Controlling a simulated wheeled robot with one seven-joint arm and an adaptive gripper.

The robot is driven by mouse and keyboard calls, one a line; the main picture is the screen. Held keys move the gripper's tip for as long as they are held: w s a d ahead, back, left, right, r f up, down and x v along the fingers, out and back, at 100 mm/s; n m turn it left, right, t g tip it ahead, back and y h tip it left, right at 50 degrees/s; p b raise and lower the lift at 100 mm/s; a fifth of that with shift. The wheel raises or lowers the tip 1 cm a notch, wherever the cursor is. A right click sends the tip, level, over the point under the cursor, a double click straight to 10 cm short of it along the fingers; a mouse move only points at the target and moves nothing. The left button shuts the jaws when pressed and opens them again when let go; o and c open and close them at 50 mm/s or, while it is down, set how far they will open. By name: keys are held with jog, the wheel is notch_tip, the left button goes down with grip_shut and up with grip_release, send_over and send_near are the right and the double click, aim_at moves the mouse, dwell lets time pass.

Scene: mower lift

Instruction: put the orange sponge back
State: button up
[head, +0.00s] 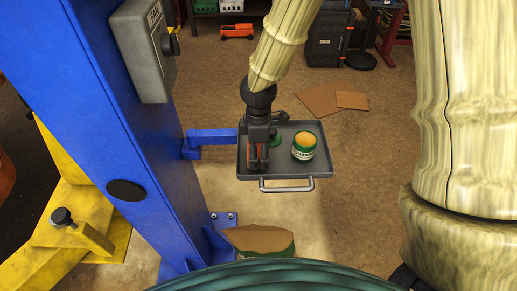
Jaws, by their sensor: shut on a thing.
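My gripper (258,146) points down over the left part of a grey tray (298,183). It is shut on a small reddish-orange thing (254,158), which looks like the orange sponge and is mostly hidden by the fingers. I cannot tell whether it touches the tray floor. A green and white can (304,147) with an orange-tan top stands upright on the tray, right of my gripper. A small green thing (275,139) shows just behind the gripper, partly hidden.
The tray has a front handle (287,186) and hangs on a blue arm (213,137) from a blue lift post (128,110). A grey control box (143,48) is on the post. An open cardboard box (259,239) stands below. Flat cardboard (318,99) lies on the floor behind.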

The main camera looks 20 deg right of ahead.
aim_at(259, 148)
jog(key=shift+f, duration=0.15)
jog(key=o, duration=1)
jog(key=shift+o, duration=0.2)
notch_tip(259, 148, up, 12)
jog(key=b, duration=0.1)
jog(key=shift+r, duration=0.2)
